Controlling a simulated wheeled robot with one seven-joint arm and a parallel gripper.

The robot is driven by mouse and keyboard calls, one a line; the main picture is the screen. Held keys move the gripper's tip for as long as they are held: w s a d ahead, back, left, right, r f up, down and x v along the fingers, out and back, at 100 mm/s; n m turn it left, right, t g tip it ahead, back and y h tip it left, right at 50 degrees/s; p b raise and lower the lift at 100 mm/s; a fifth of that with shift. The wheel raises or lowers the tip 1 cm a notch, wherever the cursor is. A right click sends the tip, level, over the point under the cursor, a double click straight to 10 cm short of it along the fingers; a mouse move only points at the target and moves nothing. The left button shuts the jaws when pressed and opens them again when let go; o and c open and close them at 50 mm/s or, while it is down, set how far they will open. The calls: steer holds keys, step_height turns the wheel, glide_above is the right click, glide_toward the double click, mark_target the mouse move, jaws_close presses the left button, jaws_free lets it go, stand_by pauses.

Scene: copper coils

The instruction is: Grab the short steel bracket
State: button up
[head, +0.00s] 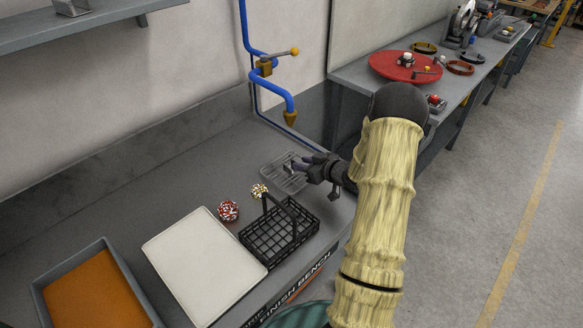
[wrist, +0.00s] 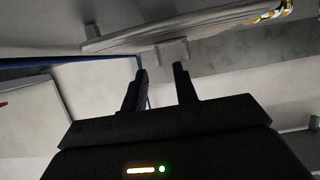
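A small grey metal piece (wrist: 171,52), which looks like a short steel bracket, shows just beyond my fingertips in the wrist view, against the grey tray (wrist: 120,38). The right finger overlaps its lower edge; I cannot tell whether they touch. My gripper (wrist: 161,68) has its two fingers apart with a clear gap between them. Another grey metal bracket (head: 72,6) sits on the wall shelf at the top left.
A black wire basket (head: 280,236), a yellow-white scrubber (head: 259,191) and a red-white scrubber (head: 228,211) stand close by. A white tray (head: 204,263) and an orange-bottomed bin (head: 95,295) lie further left. A blue pipe (head: 285,97) with a brass nozzle rises behind the tray.

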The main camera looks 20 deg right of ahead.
mark_target(291, 167)
steer(key=x, duration=0.2)
steer(key=shift+w+a+f, duration=0.15)
steer(key=shift+w+f, duration=0.1)
steer(key=shift+w, duration=0.1)
jaws_close()
